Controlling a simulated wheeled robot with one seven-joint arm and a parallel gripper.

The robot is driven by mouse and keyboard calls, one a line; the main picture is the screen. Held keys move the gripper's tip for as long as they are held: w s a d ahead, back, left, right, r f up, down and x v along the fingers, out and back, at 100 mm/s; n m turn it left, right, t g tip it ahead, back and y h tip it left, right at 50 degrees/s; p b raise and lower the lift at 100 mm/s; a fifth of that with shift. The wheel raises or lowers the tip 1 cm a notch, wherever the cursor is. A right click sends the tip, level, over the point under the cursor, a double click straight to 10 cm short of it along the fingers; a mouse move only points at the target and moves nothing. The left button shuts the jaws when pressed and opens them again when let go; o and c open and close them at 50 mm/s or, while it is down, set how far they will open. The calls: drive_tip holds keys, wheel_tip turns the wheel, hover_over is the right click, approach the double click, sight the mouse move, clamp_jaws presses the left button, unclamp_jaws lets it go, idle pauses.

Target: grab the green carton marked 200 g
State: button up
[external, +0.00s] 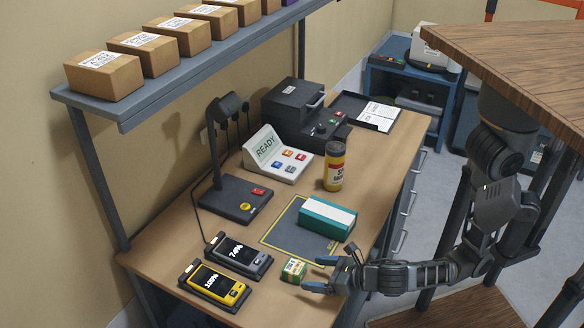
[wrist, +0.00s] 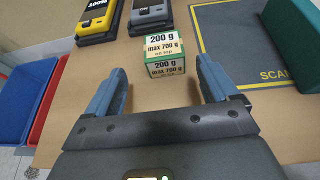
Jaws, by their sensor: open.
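The small green carton (wrist: 165,51) stands on the bench in the wrist view, with "200 g" and "max 700 g on top" on its white labels. In the external view the same carton (external: 293,270) sits near the bench's front edge, in front of the grey mat. My gripper (wrist: 155,80) is open, its two blue-grey fingers pointing at the carton. The carton lies just beyond the fingertips, roughly centred between them, and nothing is held. In the external view my gripper (external: 312,274) reaches in from the right, low over the bench.
A teal box (external: 327,218) lies on the scan mat (external: 283,236). Red and blue bins (wrist: 28,85) are left of the bench.

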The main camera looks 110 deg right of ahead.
sight(303, 268)
drive_tip(key=shift+x, duration=3.6)
drive_tip(key=shift+s+d, duration=0.15)
drive_tip(key=shift+d, duration=0.05)
drive_tip(key=shift+c, duration=0.5)
drive_tip(key=shift+r, duration=0.1)
drive_tip(key=c, duration=1.1)
